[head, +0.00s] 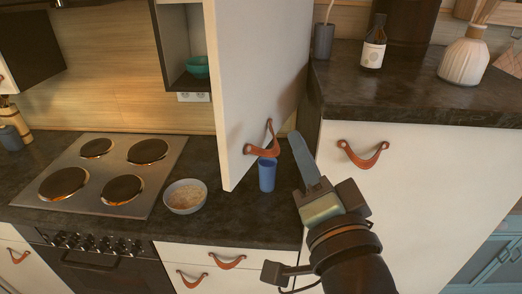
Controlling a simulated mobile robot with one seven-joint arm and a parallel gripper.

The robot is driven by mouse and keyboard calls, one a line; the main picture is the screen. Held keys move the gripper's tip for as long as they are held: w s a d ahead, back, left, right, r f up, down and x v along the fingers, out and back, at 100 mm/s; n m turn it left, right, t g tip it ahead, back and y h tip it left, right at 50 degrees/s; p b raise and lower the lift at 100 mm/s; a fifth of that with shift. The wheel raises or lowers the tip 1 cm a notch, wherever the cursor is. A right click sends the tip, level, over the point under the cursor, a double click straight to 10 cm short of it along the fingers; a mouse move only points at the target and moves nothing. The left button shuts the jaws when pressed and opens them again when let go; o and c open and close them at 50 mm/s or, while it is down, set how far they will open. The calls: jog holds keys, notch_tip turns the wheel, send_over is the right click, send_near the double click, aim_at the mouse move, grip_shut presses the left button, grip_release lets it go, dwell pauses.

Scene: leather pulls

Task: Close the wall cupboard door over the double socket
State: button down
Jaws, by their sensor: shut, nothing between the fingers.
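The wall cupboard door (240,75) is white and stands open, swung out toward me, so I see its outer face. A brown leather pull (262,149) hangs near its lower front corner. The cupboard (182,45) shows open to the left of the door, with a teal bowl (198,68) inside. The double socket (193,97) is on the wall just below it. My gripper (293,137) is shut and empty, pointing up and left, just right of the leather pull on the door's outer side. I cannot tell whether it touches the door.
A blue cup (267,174) stands on the counter below the door's corner, close to my gripper. A bowl of pale food (185,196) and the hob (110,172) are further left. A taller dark-topped cabinet (420,85) with a bottle (374,45) and vase (465,55) bounds the right.

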notch_tip(320, 180, down, 11)
jog(key=s+d+m+g+y, duration=0.1)
jog(key=s+m+g+y, duration=0.15)
jog(key=m, duration=0.25)
jog(key=p, duration=0.3)
send_near(248, 159)
jog(key=w+d, duration=0.1)
jog(key=w, duration=0.3)
jog(key=shift+w+a+r+p, duration=0.1)
jog(key=shift+w+a+p, duration=0.2)
jog(key=shift+a, duration=0.25)
jog(key=shift+w+a+f+p, duration=0.15)
jog(key=shift+a+p, duration=0.2)
jog(key=shift+a, duration=0.25)
jog(key=shift+w+a+r+p, duration=0.15)
jog(key=shift+w+a+p, duration=0.15)
jog(key=shift+a, duration=0.25)
jog(key=shift+a, duration=0.1)
